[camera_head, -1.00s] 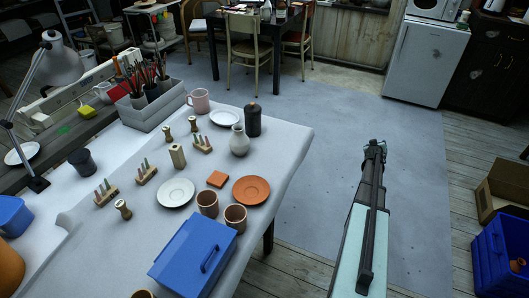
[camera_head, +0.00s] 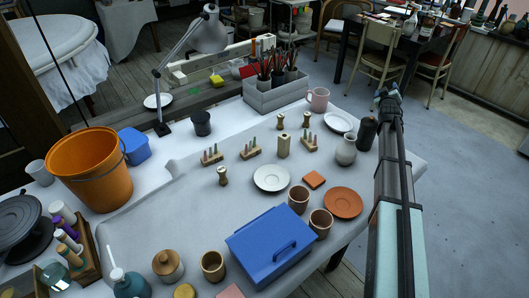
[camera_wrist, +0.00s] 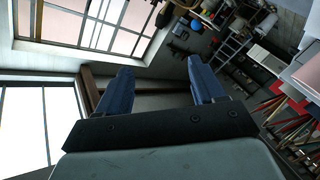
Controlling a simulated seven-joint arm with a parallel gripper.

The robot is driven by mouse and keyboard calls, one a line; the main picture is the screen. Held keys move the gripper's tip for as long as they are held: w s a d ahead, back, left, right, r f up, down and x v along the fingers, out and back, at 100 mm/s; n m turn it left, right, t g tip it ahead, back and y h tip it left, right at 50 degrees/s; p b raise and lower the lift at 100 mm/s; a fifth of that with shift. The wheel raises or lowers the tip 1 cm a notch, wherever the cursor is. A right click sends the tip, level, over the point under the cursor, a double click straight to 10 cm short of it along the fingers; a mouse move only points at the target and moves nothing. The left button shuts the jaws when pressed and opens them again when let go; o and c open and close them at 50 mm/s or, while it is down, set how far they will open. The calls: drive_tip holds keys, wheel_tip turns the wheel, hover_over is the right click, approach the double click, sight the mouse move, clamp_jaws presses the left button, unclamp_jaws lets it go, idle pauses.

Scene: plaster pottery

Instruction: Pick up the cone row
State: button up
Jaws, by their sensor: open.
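Three similar cone rows stand on the cloth-covered table (camera_head: 130,225), each a small wooden block with thin coloured pegs upright in it. One cone row (camera_head: 212,157) is at the left, a second cone row (camera_head: 250,150) is in the middle, and a third cone row (camera_head: 309,144) is farther right, near a mug. My gripper (camera_head: 387,92) is at the right, apart from all of them, beyond the dark bottle in the picture. In the wrist view my gripper (camera_wrist: 160,82) is open and empty, its blue fingers spread towards windows and a wall. No cone row shows there.
A blue box (camera_head: 268,246) is in front. A desk lamp (camera_head: 208,35) and brush tray (camera_head: 276,98) are behind.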

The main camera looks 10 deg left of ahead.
drive_tip(key=a+r+n+y, duration=0.2)
drive_tip(key=a+r, duration=0.3)
drive_tip(key=a, duration=0.8)
drive_tip(key=a+r+n+y, duration=0.25)
drive_tip(key=a+r, duration=0.25)
drive_tip(key=a, duration=0.8)
drive_tip(key=a+r+n+y, duration=0.2)
drive_tip(key=a+r, duration=0.2)
drive_tip(key=a, duration=0.9)
drive_tip(key=n+g+h, duration=0.3)
drive_tip(key=n+g, duration=1.2)
drive_tip(key=g, duration=0.2)
hover_over(250, 148)
wheel_tip(250, 148, down, 16)
drive_tip(key=f, duration=0.8)
drive_tip(key=shift+w+d+f, duration=0.15)
drive_tip(key=shift+w+d, duration=0.1)
drive_tip(key=shift+d, duration=0.05)
drive_tip(key=shift+a+f, duration=0.15)
drive_tip(key=shift+f, duration=1.2)
drive_tip(key=shift+a+f, duration=0.15)
drive_tip(key=shift+f, duration=1.15)
